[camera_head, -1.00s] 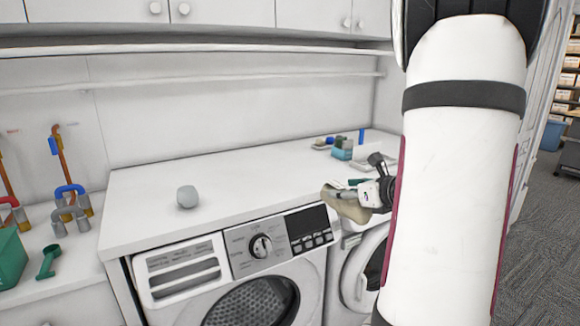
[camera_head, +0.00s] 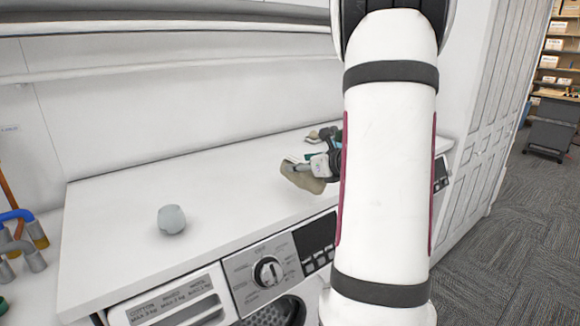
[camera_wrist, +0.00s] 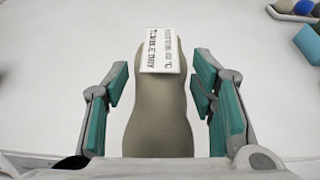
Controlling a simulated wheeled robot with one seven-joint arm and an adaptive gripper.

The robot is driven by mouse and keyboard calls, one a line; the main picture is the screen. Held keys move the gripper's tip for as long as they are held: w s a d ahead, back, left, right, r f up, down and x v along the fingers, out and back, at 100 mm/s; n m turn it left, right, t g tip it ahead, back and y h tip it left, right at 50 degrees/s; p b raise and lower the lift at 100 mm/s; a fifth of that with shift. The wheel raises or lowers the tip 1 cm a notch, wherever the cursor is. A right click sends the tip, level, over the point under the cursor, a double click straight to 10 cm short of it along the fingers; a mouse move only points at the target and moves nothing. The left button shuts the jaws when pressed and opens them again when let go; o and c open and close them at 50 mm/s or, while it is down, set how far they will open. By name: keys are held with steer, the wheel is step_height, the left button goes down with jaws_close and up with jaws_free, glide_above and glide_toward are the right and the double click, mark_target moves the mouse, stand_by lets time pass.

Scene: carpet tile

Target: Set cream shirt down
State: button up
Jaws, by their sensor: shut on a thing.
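The cream shirt (camera_head: 303,180) shows as a beige-grey bundle of cloth hanging from my gripper (camera_head: 318,166) in the head view. In the wrist view the shirt (camera_wrist: 158,115) lies between the two teal-padded fingers of my gripper (camera_wrist: 160,88), which is shut on it. A white care label with dark print is on its upper part. The shirt is over the white countertop (camera_head: 230,190), toward its right part. I cannot tell whether it touches the surface. My arm hides part of the gripper and the counter's right end.
A small grey round object (camera_head: 171,219) stands on the counter to the left. Several small items (camera_head: 322,134) lie behind my gripper. Washing machine controls (camera_head: 268,272) are below the front edge. The counter between the grey object and the shirt is clear.

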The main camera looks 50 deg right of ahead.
mark_target(288, 155)
steer(key=w+d, duration=0.1)
steer(key=w, duration=0.2)
steer(key=w+d, duration=0.2)
steer(key=w, duration=0.1)
steer(key=w+d+f+p, duration=0.1)
steer(key=w, duration=0.2)
steer(key=shift+d, duration=0.3)
steer(key=shift+w, duration=0.1)
steer(key=shift+f, duration=1.7)
steer(key=shift+f, duration=0.15)
steer(key=o, duration=1.4)
steer(key=shift+c, duration=0.2)
